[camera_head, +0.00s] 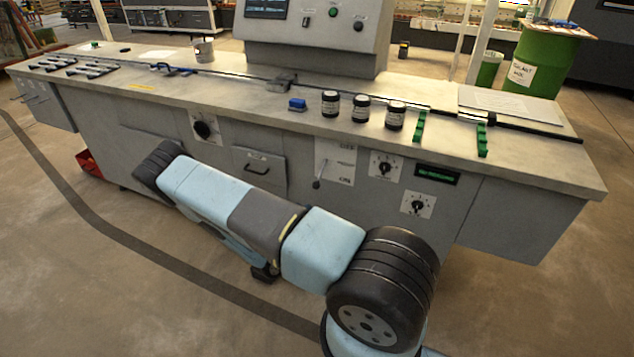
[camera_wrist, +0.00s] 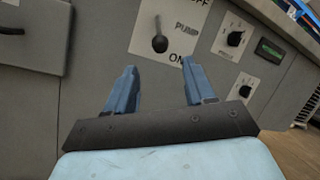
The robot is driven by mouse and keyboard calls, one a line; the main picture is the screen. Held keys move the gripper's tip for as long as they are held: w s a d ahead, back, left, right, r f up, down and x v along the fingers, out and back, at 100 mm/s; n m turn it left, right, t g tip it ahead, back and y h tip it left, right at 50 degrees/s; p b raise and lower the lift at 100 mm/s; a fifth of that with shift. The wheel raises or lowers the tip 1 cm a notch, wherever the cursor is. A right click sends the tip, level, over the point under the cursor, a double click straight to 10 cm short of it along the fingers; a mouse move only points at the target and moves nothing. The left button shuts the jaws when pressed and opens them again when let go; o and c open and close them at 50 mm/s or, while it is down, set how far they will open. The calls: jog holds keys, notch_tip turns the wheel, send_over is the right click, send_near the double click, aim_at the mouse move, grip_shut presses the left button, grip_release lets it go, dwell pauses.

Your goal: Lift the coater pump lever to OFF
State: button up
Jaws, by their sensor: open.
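The pump lever (camera_head: 317,183) is a small dark lever with a ball end on a white plate (camera_head: 335,163). The plate is on the front of the grey machine, with OFF at the top and ON at the bottom. The lever hangs down at the ON end. In the wrist view the lever knob (camera_wrist: 160,44) shows above my gripper (camera_wrist: 158,72), near the word PUMP. My gripper's two blue fingers are open and apart, one below left of the knob and one to its right, with nothing between them. In the head view my arm hides most of the gripper.
A drawer with a handle (camera_head: 258,168) is left of the plate. Dial knobs (camera_head: 384,168) and a green display (camera_head: 437,174) are to its right. Dark jars (camera_head: 361,108) stand on the counter (camera_head: 230,97) above. Floor in front is clear.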

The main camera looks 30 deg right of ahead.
aim_at(316, 184)
jog(key=x, duration=1.3)
jog(key=shift+w+d, duration=0.25)
jog(key=shift+d, duration=0.05)
jog(key=shift+c, duration=0.5)
grip_shut()
